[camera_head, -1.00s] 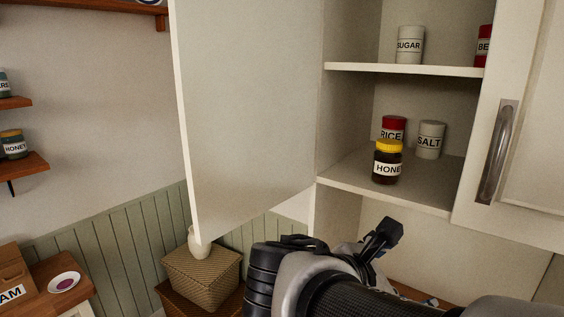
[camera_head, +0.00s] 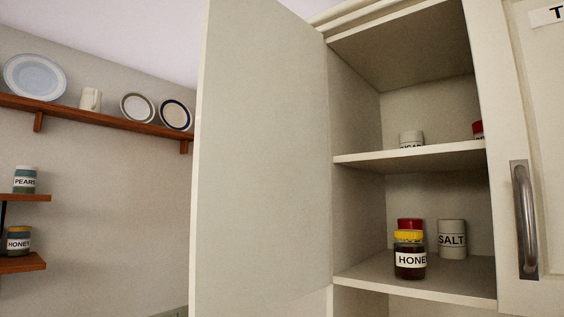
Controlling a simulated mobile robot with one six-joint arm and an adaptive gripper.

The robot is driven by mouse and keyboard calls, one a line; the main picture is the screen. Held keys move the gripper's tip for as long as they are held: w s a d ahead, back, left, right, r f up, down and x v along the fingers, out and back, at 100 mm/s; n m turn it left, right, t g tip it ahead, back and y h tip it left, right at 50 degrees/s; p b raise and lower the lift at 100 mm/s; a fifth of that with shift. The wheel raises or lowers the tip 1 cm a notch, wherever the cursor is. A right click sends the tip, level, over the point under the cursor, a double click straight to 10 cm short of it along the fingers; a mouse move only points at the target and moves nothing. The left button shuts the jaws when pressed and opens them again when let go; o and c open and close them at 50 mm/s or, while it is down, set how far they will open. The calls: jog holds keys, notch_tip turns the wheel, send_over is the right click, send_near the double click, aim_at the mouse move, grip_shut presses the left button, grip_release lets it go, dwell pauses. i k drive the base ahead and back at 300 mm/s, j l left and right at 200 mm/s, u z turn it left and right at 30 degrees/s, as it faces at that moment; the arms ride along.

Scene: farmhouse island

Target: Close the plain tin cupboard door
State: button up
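The plain cupboard door (camera_head: 262,170) stands open on the left of the cupboard, swung outward, with its plain inner face showing. Its lower edge is cut off by the bottom of the view, and no handle shows on it. The cupboard (camera_head: 345,200) is open, with shelves inside. My gripper is not in view now, so I cannot see where it is relative to the door.
A honey jar (camera_head: 410,258), a red-lidded tin (camera_head: 410,225) and a salt tin (camera_head: 452,240) stand on the lower shelf. Tins stand on the shelf above. A shut door with a metal handle (camera_head: 525,220) is at right. Wall shelves (camera_head: 100,118) hold plates and jars at left.

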aim_at(260, 237)
jog(key=i+j+z, duration=0.1)
jog(key=j+z, duration=0.25)
jog(key=i+j+z, duration=0.1)
jog(key=j+z, duration=0.75)
jog(key=j, duration=1.2)
